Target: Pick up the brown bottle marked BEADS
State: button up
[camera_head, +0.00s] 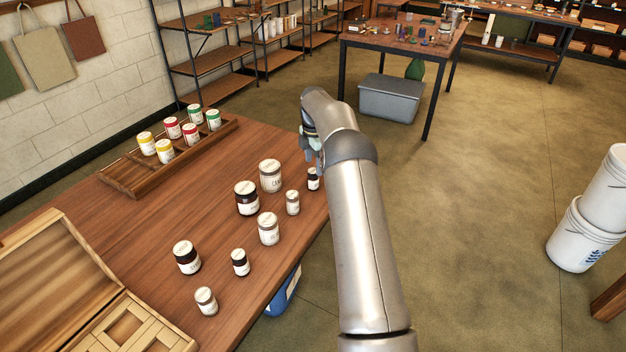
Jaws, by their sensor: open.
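Several dark brown bottles with white labels and pale lids stand upright on the wooden table (145,233). One small brown bottle (313,182) is at the table's right edge, beside my arm. A larger brown bottle (246,198) stands left of it. Another large brown bottle (187,258) and a small brown bottle (240,263) stand nearer the front. The labels are too small to read, so I cannot tell which says BEADS. My gripper (316,158) is open, pointing down just above the small brown bottle at the edge. My arm partly hides the fingers.
White bottles (270,177) stand among the brown ones. A wooden rack (128,180) holds red, yellow and green jars at the back left. An open wooden box (45,270) fills the front left. White buckets (580,240) stand on the floor at right.

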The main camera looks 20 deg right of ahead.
aim_at(313, 171)
jog(key=shift+a+f+p, duration=0.15)
jog(key=shift+f+p, duration=0.45)
jog(key=shift+f, duration=2.15)
jog(key=c, duration=1.1)
